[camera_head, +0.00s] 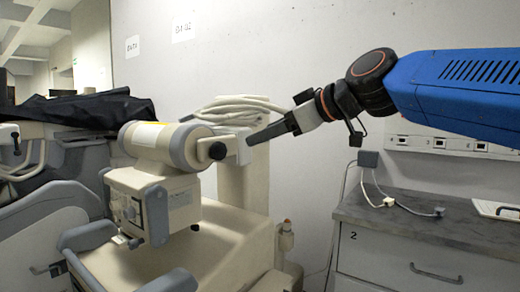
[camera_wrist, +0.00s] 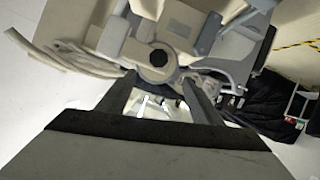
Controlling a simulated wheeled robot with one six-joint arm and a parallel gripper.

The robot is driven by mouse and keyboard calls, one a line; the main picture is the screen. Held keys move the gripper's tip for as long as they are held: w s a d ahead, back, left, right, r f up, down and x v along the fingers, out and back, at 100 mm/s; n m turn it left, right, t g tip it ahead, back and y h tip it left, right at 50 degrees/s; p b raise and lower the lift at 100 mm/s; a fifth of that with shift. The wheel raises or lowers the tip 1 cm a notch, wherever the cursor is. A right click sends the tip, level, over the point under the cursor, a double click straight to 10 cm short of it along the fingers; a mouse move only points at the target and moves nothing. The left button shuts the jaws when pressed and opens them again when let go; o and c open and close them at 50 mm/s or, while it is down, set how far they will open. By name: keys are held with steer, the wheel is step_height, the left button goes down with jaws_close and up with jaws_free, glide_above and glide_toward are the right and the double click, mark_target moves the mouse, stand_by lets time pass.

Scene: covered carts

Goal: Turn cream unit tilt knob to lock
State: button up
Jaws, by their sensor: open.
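The cream unit (camera_head: 165,145) stands left of centre in the head view, with a cylindrical head above a boxy lower block. A dark round tilt knob (camera_head: 217,151) sits on the right end of the cylinder. In the wrist view the dark knob (camera_wrist: 158,58) shows on a round grey end, just beyond and between the fingertips. My gripper (camera_head: 250,139) reaches in from the right, just right of the knob and apart from it. In the wrist view my gripper (camera_wrist: 158,80) is open, with nothing between its fingers. The knob's lock marking cannot be read.
A coiled cream cable (camera_head: 240,108) hangs behind the unit. Black cloth (camera_head: 80,108) covers equipment at the left.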

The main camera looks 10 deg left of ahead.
glide_toward(222, 150)
steer(key=x, duration=0.9)
steer(key=shift+a, duration=0.1)
steer(key=c, duration=1.1)
